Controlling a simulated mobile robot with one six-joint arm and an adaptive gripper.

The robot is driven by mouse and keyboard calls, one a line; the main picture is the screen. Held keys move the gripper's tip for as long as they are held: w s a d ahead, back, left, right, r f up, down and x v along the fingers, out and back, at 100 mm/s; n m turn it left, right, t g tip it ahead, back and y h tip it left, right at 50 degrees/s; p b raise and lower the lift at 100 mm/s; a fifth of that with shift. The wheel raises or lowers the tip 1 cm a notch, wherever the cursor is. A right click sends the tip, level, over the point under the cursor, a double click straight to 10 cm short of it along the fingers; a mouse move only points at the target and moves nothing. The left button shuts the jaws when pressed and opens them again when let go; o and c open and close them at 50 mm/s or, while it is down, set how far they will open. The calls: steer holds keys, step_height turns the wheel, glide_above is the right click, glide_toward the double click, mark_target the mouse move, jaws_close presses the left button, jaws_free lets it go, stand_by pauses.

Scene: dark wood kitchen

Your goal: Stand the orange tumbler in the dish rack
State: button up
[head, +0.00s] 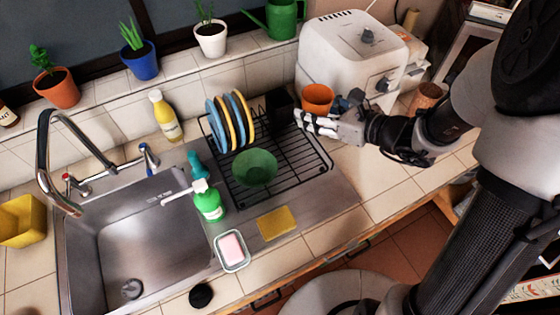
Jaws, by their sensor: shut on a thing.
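The orange tumbler (317,95) is upright with its open mouth facing up, near the back right corner of the dish rack. My gripper (312,119) reaches in from the right and is shut on the tumbler, hiding its lower part. I cannot tell how high the tumbler's base is above the rack. The black wire dish rack (292,173) stands on the steel drainboard. It holds several upright plates (229,121) at its left and a green bowl (255,168) near its front middle.
A white appliance (345,55) stands just behind the tumbler. A green soap bottle (209,203) stands left of the rack. A yellow sponge (276,222) and a soap dish (231,252) lie in front. The rack's right part has bare wires.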

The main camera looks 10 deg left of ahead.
steer(key=shift+w+a+f+n+g+b, duration=0.1)
steer(key=shift+w+a+n+g+b, duration=0.1)
steer(key=shift+a, duration=0.15)
steer(key=shift+w+a+n+g+b, duration=0.1)
steer(key=shift+a+g, duration=0.1)
steer(key=shift+a, duration=0.15)
steer(key=f+b, duration=0.1)
steer(key=f, duration=0.3)
steer(key=f+b, duration=0.2)
steer(key=f, duration=0.3)
steer(key=f+b, duration=0.1)
steer(key=f, duration=0.3)
steer(key=shift+s+d+f+b, duration=0.1)
steer(key=shift+s+f+b, duration=0.15)
steer(key=shift+f+b, duration=0.8)
steer(key=shift+f, duration=1.65)
steer(key=shift+f, duration=0.2)
steer(key=o, duration=0.7)
steer(key=shift+o, duration=0.7)
steer(key=shift+r, duration=0.2)
